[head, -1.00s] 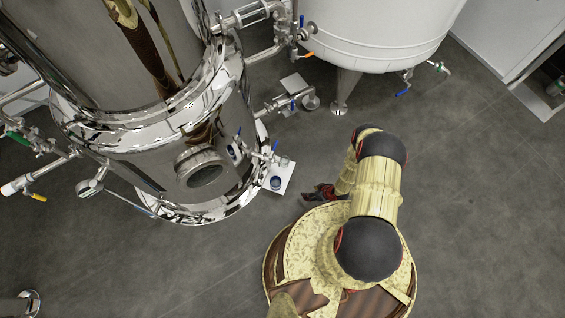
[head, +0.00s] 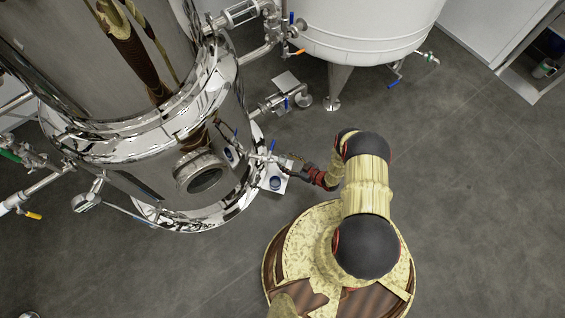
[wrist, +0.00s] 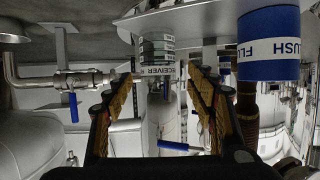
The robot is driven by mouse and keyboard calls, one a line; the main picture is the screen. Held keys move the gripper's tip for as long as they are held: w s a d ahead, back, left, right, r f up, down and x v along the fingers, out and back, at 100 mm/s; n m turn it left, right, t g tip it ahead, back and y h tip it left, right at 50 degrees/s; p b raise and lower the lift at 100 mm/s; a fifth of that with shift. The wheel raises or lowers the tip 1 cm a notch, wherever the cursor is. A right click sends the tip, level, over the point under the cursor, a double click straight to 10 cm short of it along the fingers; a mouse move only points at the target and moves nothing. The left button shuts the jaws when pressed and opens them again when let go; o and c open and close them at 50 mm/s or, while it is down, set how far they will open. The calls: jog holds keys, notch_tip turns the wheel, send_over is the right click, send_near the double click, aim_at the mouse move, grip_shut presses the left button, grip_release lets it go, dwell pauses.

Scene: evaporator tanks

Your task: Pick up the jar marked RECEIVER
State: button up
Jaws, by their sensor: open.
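The jar marked RECEIVER (wrist: 157,52) is a grey-green banded jar with a white label, appearing upside down in the wrist view. It sits on a small pale shelf (wrist: 190,24), also visible in the head view (head: 268,190). My gripper (wrist: 160,76) is open, its two yellow-patterned fingers on either side of the jar's line of sight. The jar is ahead of or between the fingertips; I cannot tell how deep. No finger clearly touches it. In the head view my gripper (head: 292,164) is at the shelf and hides the jar.
A blue jar marked FLUSH (wrist: 268,45) stands right beside it in the wrist view, close to the right finger; it shows in the head view (head: 275,183). The steel tank (head: 150,150) with valves is close left. A white tank (head: 365,30) stands behind. Floor at right is clear.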

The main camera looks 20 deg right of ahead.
aim_at(280, 157)
jog(key=shift+b+x, duration=0.65)
jog(key=shift+x, duration=1.35)
jog(key=shift+w+d, duration=0.1)
jog(key=shift+d, duration=0.05)
jog(key=shift+c, duration=0.8)
jog(key=c, duration=1.1)
jog(key=shift+r, duration=0.1)
jog(key=shift+c, duration=0.7)
